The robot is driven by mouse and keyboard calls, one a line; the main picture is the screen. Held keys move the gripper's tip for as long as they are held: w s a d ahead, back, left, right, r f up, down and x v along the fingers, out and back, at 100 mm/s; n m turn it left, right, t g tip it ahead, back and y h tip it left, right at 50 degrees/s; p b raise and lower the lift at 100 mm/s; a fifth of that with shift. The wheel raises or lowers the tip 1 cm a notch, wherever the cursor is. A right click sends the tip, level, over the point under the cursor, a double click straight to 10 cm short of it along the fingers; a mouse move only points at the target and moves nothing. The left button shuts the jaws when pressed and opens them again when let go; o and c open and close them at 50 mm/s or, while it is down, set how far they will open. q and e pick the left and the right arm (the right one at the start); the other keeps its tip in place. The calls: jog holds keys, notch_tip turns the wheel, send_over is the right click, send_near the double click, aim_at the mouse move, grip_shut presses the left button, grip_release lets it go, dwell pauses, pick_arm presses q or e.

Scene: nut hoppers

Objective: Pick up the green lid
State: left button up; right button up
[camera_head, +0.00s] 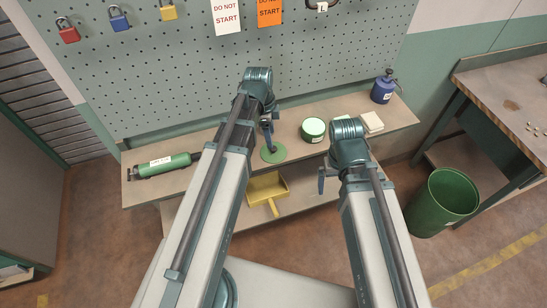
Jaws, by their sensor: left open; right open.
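The green lid (279,156) is a flat green disc on the upper shelf, near its front edge. My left gripper (271,147) points down over the lid, its tips over the disc and hiding part of it. It is open; I cannot tell whether it touches the lid. My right gripper (321,184) is open and empty, in front of the shelf and to the right of the lid.
A green cylinder (163,164) lies at the left; a blue can (383,90) stands at the right. A yellow dustpan (265,188) is below. A green bin (440,202) stands right.

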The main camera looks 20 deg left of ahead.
aim_at(273, 150)
pick_arm(q)
jog(key=shift+w+d+f+b, duration=0.1)
jog(key=shift+w+f+b, duration=0.05)
jog(key=shift+f+b, duration=0.95)
jog(key=shift+w+d+f+b, duration=0.15)
jog(key=shift+w+f+b, duration=0.05)
jog(key=shift+f+b, duration=0.9)
jog(key=shift+w+d+f+b, duration=0.15)
jog(key=shift+f+b, duration=0.7)
jog(key=shift+f, duration=0.5)
jog(key=shift+r, duration=0.1)
grip_shut()
